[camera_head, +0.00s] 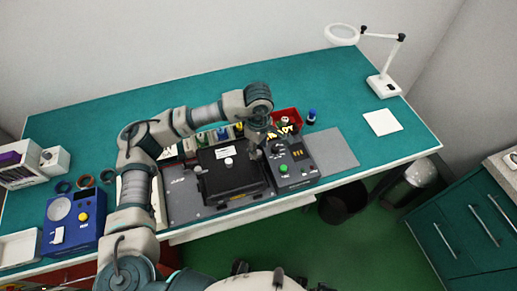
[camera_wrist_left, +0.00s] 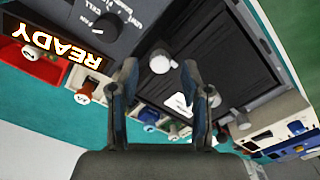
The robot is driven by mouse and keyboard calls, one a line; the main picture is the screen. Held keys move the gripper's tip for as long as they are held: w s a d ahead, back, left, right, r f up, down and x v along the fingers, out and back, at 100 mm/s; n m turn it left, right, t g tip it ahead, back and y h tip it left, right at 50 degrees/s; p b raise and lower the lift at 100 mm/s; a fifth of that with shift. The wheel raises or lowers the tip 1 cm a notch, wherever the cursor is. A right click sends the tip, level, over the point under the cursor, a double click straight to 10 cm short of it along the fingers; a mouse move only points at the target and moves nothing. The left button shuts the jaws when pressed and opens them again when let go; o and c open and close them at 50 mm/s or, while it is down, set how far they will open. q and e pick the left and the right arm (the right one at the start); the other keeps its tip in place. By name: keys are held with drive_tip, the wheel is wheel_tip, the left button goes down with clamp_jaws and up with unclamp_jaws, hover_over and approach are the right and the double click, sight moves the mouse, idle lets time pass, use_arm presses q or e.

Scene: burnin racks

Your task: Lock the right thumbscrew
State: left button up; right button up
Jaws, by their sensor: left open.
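The black-lidded fixture (camera_head: 232,181) stands on a grey plate at the bench's front edge, with a pale knob (camera_head: 228,162) and a white label on it. In the left wrist view, a light grey round thumbscrew (camera_wrist_left: 160,62) sits beside the black lid (camera_wrist_left: 240,55), on the side towards the control box. My left gripper (camera_head: 268,136) is over the fixture's right side. Its open fingers (camera_wrist_left: 158,68) straddle the thumbscrew in the picture; contact cannot be told. A second pale knob (camera_wrist_left: 243,120) shows on the lid's far side. The head view hides the right thumbscrew.
The control box (camera_head: 291,165) with a green button stands right of the fixture; its READY display (camera_wrist_left: 52,45) shows close by. Behind are a red bin (camera_head: 287,115) and a blue-capped bottle (camera_head: 311,117). A grey mat (camera_head: 335,149) lies clear at right.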

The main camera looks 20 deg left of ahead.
sight(259, 152)
use_arm(q)
wheel_tip(259, 152, up, 10)
idle(0.3)
idle(0.3)
